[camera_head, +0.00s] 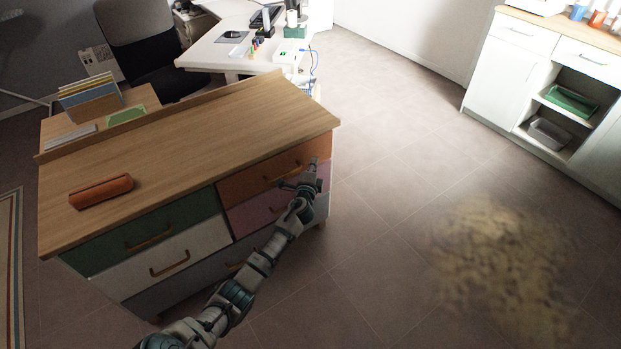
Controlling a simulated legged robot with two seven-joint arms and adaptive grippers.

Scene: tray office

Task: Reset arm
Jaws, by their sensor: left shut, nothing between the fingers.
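My left arm reaches up from the bottom of the head view. My left gripper (312,164) is shut and empty, in front of the orange drawer (262,172) at the right end of a wooden-topped dresser (215,125). It is close to that drawer's handle; I cannot tell whether it touches. The drawers look closed. My right gripper is not in view.
An orange-brown case (101,191) lies on the left of the dresser top. A white desk (225,52) and a dark chair (140,40) stand behind. A white cabinet (510,62) is at the right. The floor (400,180) between is clear.

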